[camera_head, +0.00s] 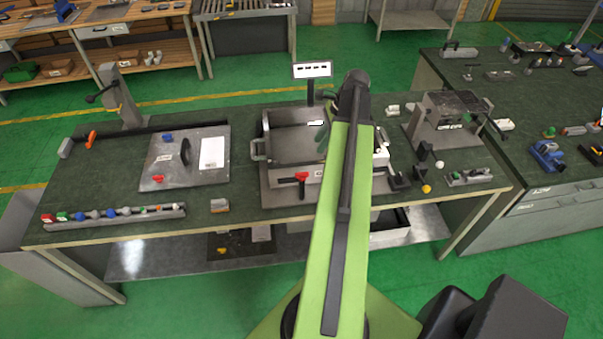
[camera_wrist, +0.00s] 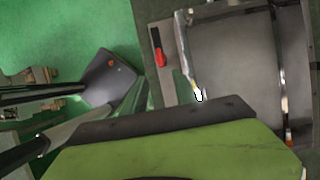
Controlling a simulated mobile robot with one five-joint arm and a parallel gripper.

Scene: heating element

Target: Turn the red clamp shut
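The red clamp (camera_head: 302,176) is a small red T-shaped handle on a dark stem, at the front wall of a metal box (camera_head: 275,180) with a tray-like top. In the wrist view the red clamp (camera_wrist: 160,52) shows at the upper left of the grey box (camera_wrist: 235,55), beside its edge. My green arm reaches over the right part of the box in the head view, right of the clamp. My gripper's fingers do not show clearly in either view. They seem hidden by the arm, and I see nothing touching the clamp.
A small display (camera_head: 312,70) stands behind the box. A grey panel (camera_head: 213,180) with a dark handle lies to the left. A rail of coloured pieces (camera_head: 115,217) lies at the front left. A metal fixture (camera_head: 445,120) stands at the right.

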